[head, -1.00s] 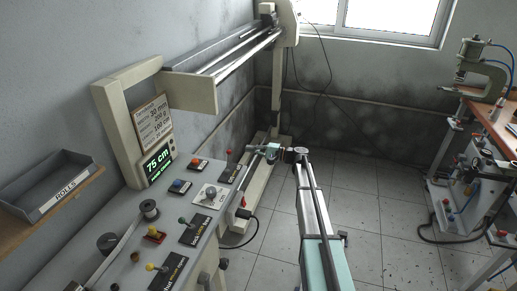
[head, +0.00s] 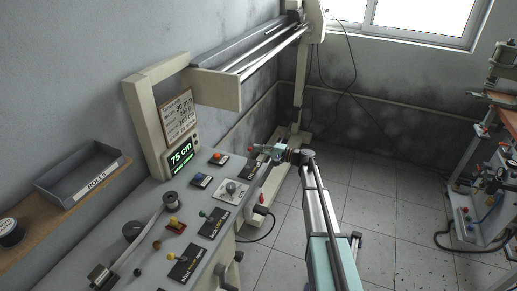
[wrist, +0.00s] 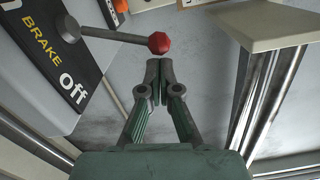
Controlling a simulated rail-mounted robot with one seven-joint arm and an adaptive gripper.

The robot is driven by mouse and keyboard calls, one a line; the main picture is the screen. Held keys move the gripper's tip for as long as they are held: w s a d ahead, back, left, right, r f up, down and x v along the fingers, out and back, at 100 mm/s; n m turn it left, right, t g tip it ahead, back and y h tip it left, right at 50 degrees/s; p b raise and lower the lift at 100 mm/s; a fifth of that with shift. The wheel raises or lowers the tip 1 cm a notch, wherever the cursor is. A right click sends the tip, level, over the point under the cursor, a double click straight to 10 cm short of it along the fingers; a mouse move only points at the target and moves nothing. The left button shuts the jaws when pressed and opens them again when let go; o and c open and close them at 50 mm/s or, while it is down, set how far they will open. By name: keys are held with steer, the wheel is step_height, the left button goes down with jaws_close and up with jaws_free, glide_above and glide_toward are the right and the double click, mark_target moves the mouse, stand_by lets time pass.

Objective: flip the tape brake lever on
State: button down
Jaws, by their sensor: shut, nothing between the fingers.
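The tape brake lever is a grey rod with a red faceted knob (wrist: 159,42), seen at the top of the wrist view.
The grey console (head: 150,205) carries several other coloured levers and buttons, and a display (head: 181,156) reading 75 cm. A beige frame with metal rails (head: 270,50) stands behind. A grey tray (head: 82,172) sits on a wooden shelf at left.

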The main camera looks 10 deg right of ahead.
mark_target(249, 150)
steer(key=shift+s+a+r+n+b, duration=0.15)
steer(key=shift+s+n+b, duration=0.3)
steer(key=shift+b, duration=1.2)
steer(key=s+a+n+b, duration=0.1)
steer(key=n+b, duration=0.1)
steer(key=b, duration=0.4)
steer(key=shift+s, duration=0.1)
steer(key=n+b, duration=0.1)
steer(key=s+b, duration=0.1)
steer(key=b, duration=0.1)
steer(key=shift+a+r+n, duration=0.3)
steer(key=shift+a+n, duration=0.05)
steer(key=s+n+b, duration=0.1)
steer(key=b, duration=0.2)
steer(key=a+n+b, duration=0.1)
steer(key=b, duration=0.2)
steer(key=s+n+b, duration=0.1)
steer(key=n+b, duration=0.1)
steer(key=b, duration=0.1)
steer(key=shift+s+a+r+h, duration=0.3)
steer(key=shift+a+r, duration=0.05)
steer(key=shift+a, duration=0.05)
steer(key=shift+s+a+r+n+b, duration=0.2)
steer(key=shift+s+a+n+b, duration=0.3)
steer(key=shift+n+b, duration=0.7)
steer(key=shift+s+d+m, duration=0.1)
steer(key=shift+m, duration=0.2)
steer(key=s+d+r+b, duration=0.1)
steer(key=s+d+r, duration=0.2)
steer(key=d, duration=0.8)
